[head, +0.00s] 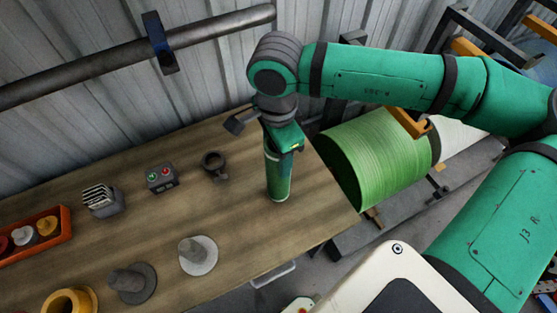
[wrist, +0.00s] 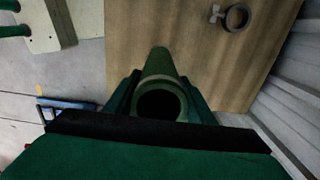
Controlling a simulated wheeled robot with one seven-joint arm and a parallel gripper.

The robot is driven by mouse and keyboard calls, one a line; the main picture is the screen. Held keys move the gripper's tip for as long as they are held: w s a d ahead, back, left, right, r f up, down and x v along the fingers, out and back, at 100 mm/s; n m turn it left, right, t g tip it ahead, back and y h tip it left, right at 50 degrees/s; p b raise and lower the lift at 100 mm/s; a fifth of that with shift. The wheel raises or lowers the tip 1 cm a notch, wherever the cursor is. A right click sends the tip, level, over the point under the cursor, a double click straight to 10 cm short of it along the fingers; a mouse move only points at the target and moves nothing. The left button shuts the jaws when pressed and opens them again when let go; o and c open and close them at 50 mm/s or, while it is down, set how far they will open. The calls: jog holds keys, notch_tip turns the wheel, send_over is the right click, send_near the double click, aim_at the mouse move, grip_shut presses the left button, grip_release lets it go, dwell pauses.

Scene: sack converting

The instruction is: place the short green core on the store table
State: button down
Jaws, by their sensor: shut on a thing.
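The short green core (head: 278,179) is a hollow green cylinder, held upright at the right end of the wooden table (head: 235,235). My gripper (head: 280,148) is above it, shut on its upper end. In the wrist view the core's open dark end (wrist: 160,102) faces the camera between my fingers (wrist: 160,100). The core's lower end appears at or just above the table top; I cannot tell whether it touches. No label shows that this table is the store table.
A dark ring clamp (head: 213,164), a button box (head: 161,178), a light disc with a peg (head: 197,255) and a dark one (head: 132,282) stand left of the core. A red tray (head: 36,238) lies further left. A large green roll (head: 380,160) is beyond the table's right edge.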

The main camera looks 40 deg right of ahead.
jog(key=shift+d+f, duration=0.2)
jog(key=shift+f, duration=1.75)
jog(key=c, duration=0.8)
grip_release()
jog(key=shift+r, duration=0.1)
notch_tip(320, 180, up, 12)
jog(key=shift+r, duration=0.1)
jog(key=shift+s, duration=0.1)
